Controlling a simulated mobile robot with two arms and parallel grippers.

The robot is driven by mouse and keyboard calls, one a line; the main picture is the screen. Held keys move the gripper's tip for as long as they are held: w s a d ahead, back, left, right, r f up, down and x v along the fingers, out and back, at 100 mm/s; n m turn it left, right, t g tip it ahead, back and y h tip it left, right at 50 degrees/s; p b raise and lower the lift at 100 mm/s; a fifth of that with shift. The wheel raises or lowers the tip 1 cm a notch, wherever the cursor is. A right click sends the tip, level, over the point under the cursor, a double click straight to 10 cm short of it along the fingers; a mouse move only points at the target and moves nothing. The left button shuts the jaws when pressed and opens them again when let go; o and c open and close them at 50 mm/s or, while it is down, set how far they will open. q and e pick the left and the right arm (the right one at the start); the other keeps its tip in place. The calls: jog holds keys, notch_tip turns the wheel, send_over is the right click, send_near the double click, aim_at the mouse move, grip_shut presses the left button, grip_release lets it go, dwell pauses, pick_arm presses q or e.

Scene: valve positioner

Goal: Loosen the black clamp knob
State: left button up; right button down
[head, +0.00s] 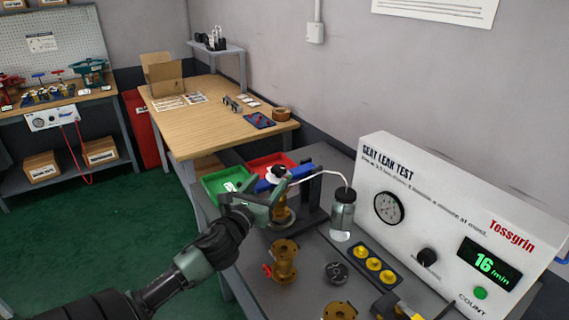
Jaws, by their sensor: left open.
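The clamp stand has a black upright (317,192) and a blue arm (268,184) on the grey bench. A brass valve body (283,214) stands under it, partly behind my left gripper. I cannot tell for certain whether this is the black clamp knob. My left gripper (277,192) is open at the clamp, in front of the valve's upper part. It hides part of the clamp, and I cannot tell whether it touches anything.
A bottle (342,215) with a tube stands beside the clamp. Another brass body (284,262), a black round part (336,272) and a yellow-disc tray (372,263) are nearer. Green (213,185) and red bins lie behind.

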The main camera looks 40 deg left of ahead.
aim_at(276, 173)
pick_arm(q)
jog(key=shift+w+a, duration=0.1)
jog(key=shift+w, duration=0.25)
jog(key=p+x, duration=0.1)
jog(key=x, duration=0.5)
jog(key=shift+w+a+r, duration=0.1)
jog(key=shift+w+r, duration=0.05)
jog(key=shift+w+a, duration=0.15)
jog(key=shift+w, duration=0.4)
pick_arm(e)
jog(key=shift+s+r, duration=0.25)
jog(key=shift+r, duration=0.25)
pick_arm(q)
grip_shut()
